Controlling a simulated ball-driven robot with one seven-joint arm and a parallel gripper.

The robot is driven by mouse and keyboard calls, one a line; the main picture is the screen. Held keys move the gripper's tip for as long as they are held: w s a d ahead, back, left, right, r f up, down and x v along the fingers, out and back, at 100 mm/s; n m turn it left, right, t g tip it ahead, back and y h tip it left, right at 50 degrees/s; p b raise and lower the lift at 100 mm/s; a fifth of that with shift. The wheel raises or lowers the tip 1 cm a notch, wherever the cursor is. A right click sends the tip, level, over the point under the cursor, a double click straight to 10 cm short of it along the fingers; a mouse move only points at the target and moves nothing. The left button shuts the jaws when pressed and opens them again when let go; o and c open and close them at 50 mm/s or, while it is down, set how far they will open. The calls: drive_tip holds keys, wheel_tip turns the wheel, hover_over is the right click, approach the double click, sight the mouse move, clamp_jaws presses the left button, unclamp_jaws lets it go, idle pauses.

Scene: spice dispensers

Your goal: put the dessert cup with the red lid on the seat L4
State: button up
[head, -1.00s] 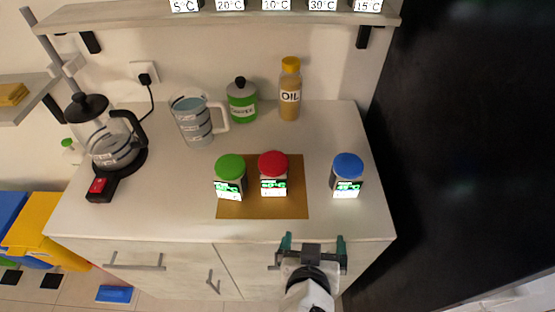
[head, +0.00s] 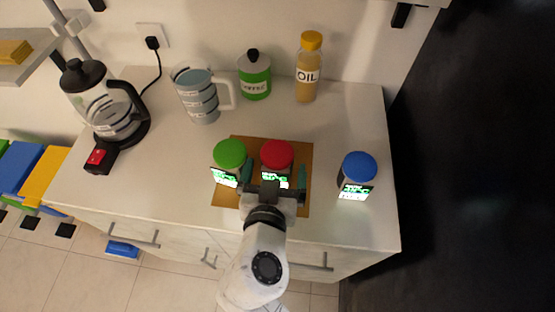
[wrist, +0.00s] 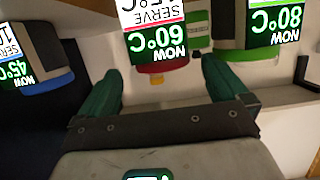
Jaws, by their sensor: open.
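The dessert cup with the red lid (head: 277,154) stands upright on a brown mat (head: 262,206), between a green-lidded cup (head: 230,153) and a blue-lidded cup. My gripper (head: 274,174) is open and empty, its teal fingers on either side of the red-lidded cup's front. In the wrist view, which is upside down, the cup's label (wrist: 160,42) reads 60°C now, and it lies ahead between the open fingers (wrist: 161,88). I cannot tell whether the fingers touch it. No seat marked L4 can be made out.
The blue-lidded cup (head: 358,168) stands off the mat to the right. Behind are a measuring jug (head: 199,96), a green canister (head: 254,76) and an oil bottle (head: 308,70). A kettle (head: 101,105) stands at left.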

sight(277, 153)
drive_tip(key=p+x, duration=0.1)
drive_tip(key=x, duration=0.3)
drive_tip(key=shift+w+a+r, duration=0.1)
drive_tip(key=shift+w+r, duration=0.05)
drive_tip(key=shift+w, duration=0.05)
drive_tip(key=shift+w+f, duration=0.25)
drive_tip(key=shift+w, duration=0.2)
drive_tip(key=shift+c, duration=0.5)
drive_tip(key=c, duration=1.1)
drive_tip(key=shift+r+p, duration=0.3)
drive_tip(key=shift+r, duration=0.25)
drive_tip(key=shift+c, duration=0.2)
wheel_tip(277, 153, up, 2)
drive_tip(key=shift+r, duration=0.1)
drive_tip(key=s+d+r+b, duration=0.1)
drive_tip(key=s+d+r, duration=0.3)
drive_tip(key=s+r, duration=0.5)
drive_tip(key=v, duration=0.4)
drive_tip(key=shift+s+d+f, duration=0.15)
drive_tip(key=shift+s+f, duration=0.05)
drive_tip(key=shift+s, duration=0.25)
